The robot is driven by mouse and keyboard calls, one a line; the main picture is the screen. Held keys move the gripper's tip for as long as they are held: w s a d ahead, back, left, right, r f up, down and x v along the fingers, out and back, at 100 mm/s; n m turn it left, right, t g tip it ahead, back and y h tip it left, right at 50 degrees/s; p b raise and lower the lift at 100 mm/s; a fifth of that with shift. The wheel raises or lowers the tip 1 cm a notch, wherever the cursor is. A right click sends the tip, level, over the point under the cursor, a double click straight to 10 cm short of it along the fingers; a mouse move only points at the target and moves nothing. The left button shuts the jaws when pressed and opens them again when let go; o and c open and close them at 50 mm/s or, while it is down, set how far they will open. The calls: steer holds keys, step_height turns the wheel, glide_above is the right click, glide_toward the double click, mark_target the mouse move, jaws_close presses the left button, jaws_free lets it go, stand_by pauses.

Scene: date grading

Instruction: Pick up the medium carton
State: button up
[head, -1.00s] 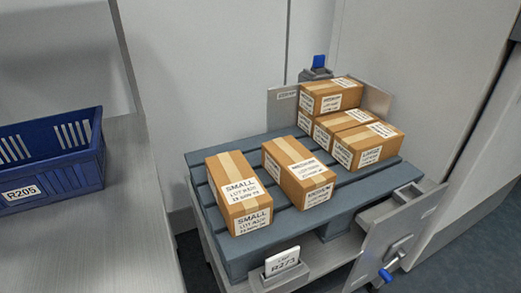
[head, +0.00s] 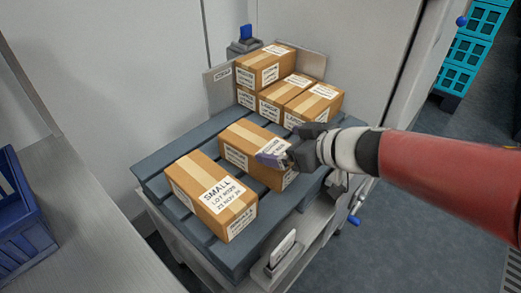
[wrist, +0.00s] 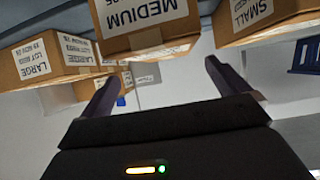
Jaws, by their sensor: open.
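The medium carton (head: 236,142) is a brown taped box on the blue-grey slatted pallet (head: 160,157), in the middle between the small carton and the back group. In the wrist view its MEDIUM label (wrist: 138,12) faces me near the top. My gripper (head: 282,157) is open at the right end of this carton in the head view and hides part of its label. In the wrist view the two fingers (wrist: 162,72) stand apart, with the carton beyond their tips and roughly between them. I cannot tell whether a finger touches it.
The small carton (head: 205,188) stands just left of the medium one. Several cartons (head: 308,103), one stacked on top, sit at the pallet's back; one reads LARGE (wrist: 32,60) in the wrist view. A blue crate (head: 20,225) is at far left. Grey plates edge the pallet.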

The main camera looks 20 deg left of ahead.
mark_target(261, 143)
steer(key=b+x, duration=0.1)
steer(key=x, duration=0.1)
steer(key=b+x, duration=0.1)
steer(key=x, duration=0.2)
steer(key=b+x, duration=0.1)
steer(key=x, duration=0.1)
steer(key=shift+s+a+f, duration=0.2)
steer(key=shift+a+f, duration=0.05)
steer(key=shift+w+a, duration=0.15)
steer(key=shift+a, duration=0.15)
